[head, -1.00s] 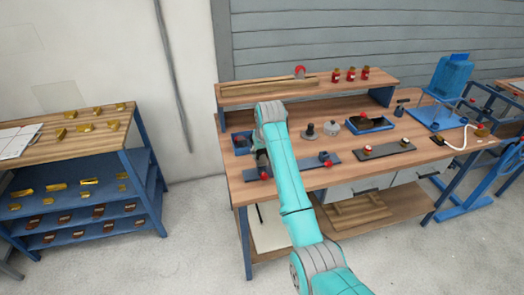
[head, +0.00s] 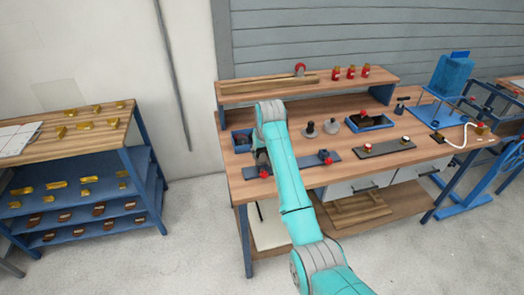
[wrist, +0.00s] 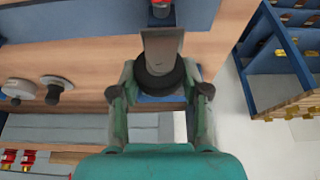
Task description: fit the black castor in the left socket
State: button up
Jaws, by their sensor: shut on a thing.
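My gripper (wrist: 160,92) is shut on the black castor (wrist: 152,82), which shows as a dark round wheel with a grey plate-like part (wrist: 162,45) between the fingers. In the head view my gripper (head: 260,157) hangs over the left end of a dark grey strip (head: 292,166), mostly hidden behind my arm. A red knob (head: 265,173) sits at that end; it also shows at the top of the wrist view (wrist: 161,8). The left socket itself is hidden. I cannot tell whether the castor touches the strip.
A blue tray (head: 234,142) stands behind my gripper. A dark-topped round piece (head: 310,130) and a pale disc (head: 331,126) stand right of my arm. A blue block (head: 324,154) sits on the strip's right end. A second strip (head: 384,148) lies further right.

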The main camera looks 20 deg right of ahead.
jog(key=shift+f, duration=0.3)
dwell(0.4)
jog(key=o, duration=1.3)
jog(key=shift+o, duration=0.4)
jog(key=o, duration=0.3)
jog(key=shift+o, duration=0.2)
jog(key=shift+r, duration=3.5)
